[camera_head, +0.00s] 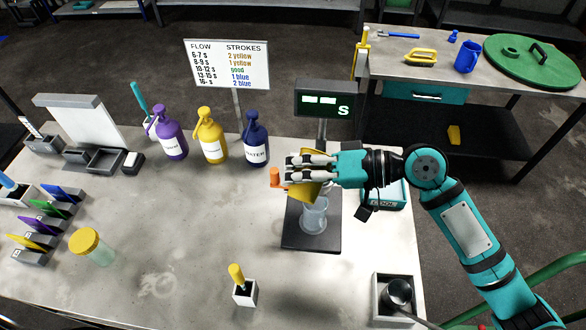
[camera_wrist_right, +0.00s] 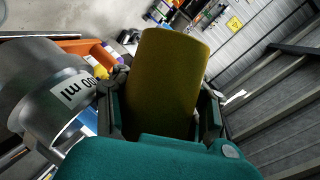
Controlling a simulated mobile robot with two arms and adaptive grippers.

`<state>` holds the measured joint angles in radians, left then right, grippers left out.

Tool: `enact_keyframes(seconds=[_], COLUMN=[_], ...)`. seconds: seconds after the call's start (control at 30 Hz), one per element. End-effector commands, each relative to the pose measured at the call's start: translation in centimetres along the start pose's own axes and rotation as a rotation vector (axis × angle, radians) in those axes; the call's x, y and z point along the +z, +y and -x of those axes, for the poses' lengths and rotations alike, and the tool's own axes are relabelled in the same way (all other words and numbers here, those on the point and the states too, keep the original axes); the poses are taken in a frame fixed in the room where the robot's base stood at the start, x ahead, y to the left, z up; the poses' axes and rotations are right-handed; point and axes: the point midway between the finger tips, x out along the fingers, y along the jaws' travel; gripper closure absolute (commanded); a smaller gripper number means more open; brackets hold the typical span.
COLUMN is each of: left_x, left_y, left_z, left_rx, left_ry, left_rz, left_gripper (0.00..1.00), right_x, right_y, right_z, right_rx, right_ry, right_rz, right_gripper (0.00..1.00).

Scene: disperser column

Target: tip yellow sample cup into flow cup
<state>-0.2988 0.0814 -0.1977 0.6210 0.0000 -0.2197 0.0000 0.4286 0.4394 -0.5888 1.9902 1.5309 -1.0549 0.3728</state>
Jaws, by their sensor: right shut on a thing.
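The yellow sample cup (camera_wrist_right: 167,80) is between the fingers of my right gripper (camera_head: 303,168), which is shut on it. In the head view the cup (camera_head: 307,192) is partly covered by the fingers and looks tilted, above a clear beaker (camera_head: 315,217). In the wrist view a metal cup marked 100 ml (camera_wrist_right: 45,92), which appears to be the flow cup, stands close to the left of the yellow cup. The head view mostly hides this metal cup behind my gripper. The inside of both cups is hidden. My left gripper is not in view.
The beaker stands on a dark base (camera_head: 312,240). An orange piece (camera_head: 275,178) sticks out left of my gripper. Behind are a display (camera_head: 325,100) and purple, yellow and blue bottles (camera_head: 211,140). A yellow-lidded jar (camera_head: 93,247) is at left.

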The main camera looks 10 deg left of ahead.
Motion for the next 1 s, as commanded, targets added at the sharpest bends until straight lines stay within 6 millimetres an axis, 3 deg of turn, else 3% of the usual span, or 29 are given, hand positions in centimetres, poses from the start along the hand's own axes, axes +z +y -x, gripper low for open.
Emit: enact_keyframes(seconds=[1.0], left_x=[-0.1], left_y=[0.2], left_z=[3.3], left_rx=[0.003], left_ry=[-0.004], left_rz=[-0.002], left_gripper=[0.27], right_x=[-1.7], right_y=[-2.1], right_z=[0.9], right_rx=[-0.15], right_ry=[-0.038], right_rz=[-0.342], right_gripper=[1.0])
